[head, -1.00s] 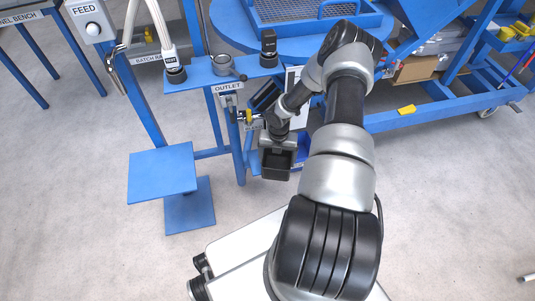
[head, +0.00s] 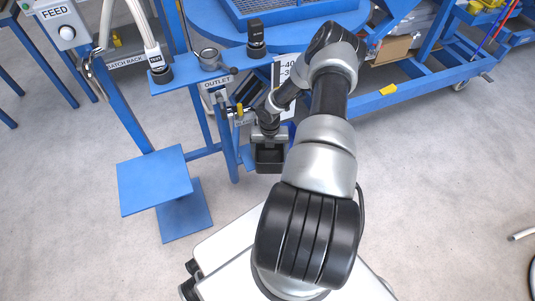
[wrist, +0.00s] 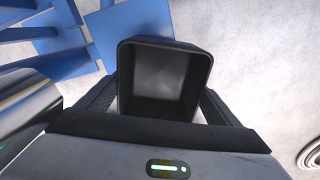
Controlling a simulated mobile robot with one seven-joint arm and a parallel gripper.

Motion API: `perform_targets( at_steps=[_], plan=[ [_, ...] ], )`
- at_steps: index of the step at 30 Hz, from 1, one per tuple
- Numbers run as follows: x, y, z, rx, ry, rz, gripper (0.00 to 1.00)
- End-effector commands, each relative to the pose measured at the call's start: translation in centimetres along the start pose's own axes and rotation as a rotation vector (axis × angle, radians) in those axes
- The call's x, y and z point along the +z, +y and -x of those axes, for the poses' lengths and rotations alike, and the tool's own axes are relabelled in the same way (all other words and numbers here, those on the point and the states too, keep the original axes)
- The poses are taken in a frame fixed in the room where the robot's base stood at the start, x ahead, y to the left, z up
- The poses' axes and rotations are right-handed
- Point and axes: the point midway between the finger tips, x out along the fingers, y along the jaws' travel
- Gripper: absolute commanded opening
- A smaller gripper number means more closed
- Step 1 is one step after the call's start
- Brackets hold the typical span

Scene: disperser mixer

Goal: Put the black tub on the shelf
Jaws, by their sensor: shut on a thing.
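The black tub (head: 269,158) is a small, square, open-topped container. My gripper (head: 267,142) is shut on it and holds it in the air, upright or nearly so, in front of the blue stand. In the wrist view, the tub (wrist: 165,45) sits between both fingers of my gripper (wrist: 160,100), and its inside looks empty. A flat blue square shelf (head: 155,180) stands to the left of the tub, low in front of the stand. A corner of a blue surface shows at the upper left in the wrist view.
A blue stand with an OUTLET sign (head: 215,83) and a small yellow-handled valve (head: 239,110) is close behind the tub. A blue post (head: 122,112) rises behind the shelf. A blue lower plate (head: 188,212) lies under the shelf. The shelf top is bare.

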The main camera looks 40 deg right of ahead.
Motion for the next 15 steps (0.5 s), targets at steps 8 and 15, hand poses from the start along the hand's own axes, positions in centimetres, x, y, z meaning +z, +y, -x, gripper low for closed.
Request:
perform_targets(
  at_steps=[8, 15],
  plan=[
    [-0.02, 0.04, -0.4, 0.0, 0.0, 0.001, 0.89],
    [-0.03, 0.04, -0.34, 0.0, 0.0, 0.001, 1.0]
  ],
)
